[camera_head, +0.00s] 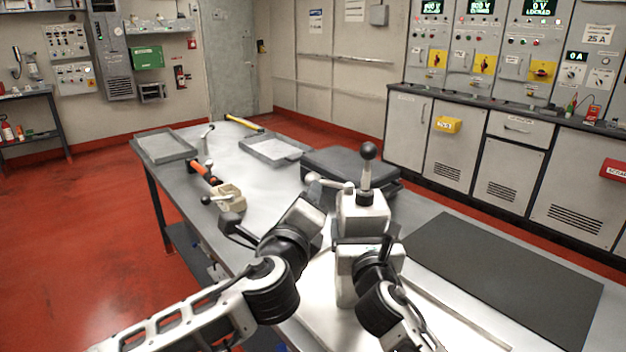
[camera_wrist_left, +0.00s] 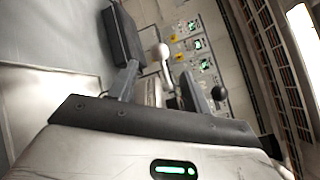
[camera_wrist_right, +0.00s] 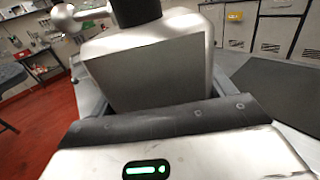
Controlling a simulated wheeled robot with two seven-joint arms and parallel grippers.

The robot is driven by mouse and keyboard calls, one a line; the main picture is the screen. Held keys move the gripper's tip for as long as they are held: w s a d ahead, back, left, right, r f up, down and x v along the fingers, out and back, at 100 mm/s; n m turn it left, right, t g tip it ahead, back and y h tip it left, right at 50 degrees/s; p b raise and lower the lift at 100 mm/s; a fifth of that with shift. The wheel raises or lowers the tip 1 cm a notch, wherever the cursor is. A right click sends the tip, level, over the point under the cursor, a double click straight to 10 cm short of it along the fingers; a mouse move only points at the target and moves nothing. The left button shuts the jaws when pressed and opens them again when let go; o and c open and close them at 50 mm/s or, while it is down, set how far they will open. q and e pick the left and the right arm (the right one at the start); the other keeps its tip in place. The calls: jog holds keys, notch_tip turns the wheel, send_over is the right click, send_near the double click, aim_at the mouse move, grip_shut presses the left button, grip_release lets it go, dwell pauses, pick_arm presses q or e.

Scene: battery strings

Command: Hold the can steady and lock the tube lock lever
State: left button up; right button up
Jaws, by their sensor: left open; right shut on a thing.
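My right gripper (camera_wrist_right: 152,105) is shut on the can's body, whose grey face (camera_wrist_right: 150,72) fills the right wrist view. My left gripper (camera_wrist_left: 161,88) is open beside the can. In the left wrist view, the white ball (camera_wrist_left: 160,50) shows beyond and between its fingers.
A dark closed case (camera_head: 350,165) lies behind the can. A black mat (camera_head: 505,280) covers the table's right side. At left are a beige clamp-like part (camera_head: 230,198), an orange-handled tool (camera_head: 203,172) and grey trays (camera_head: 165,155). The table strip between the trays and case is mostly clear.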

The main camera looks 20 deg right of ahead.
aim_at(313, 178)
pick_arm(q)
jog(key=x, duration=0.9)
jog(key=shift+w+d, duration=0.1)
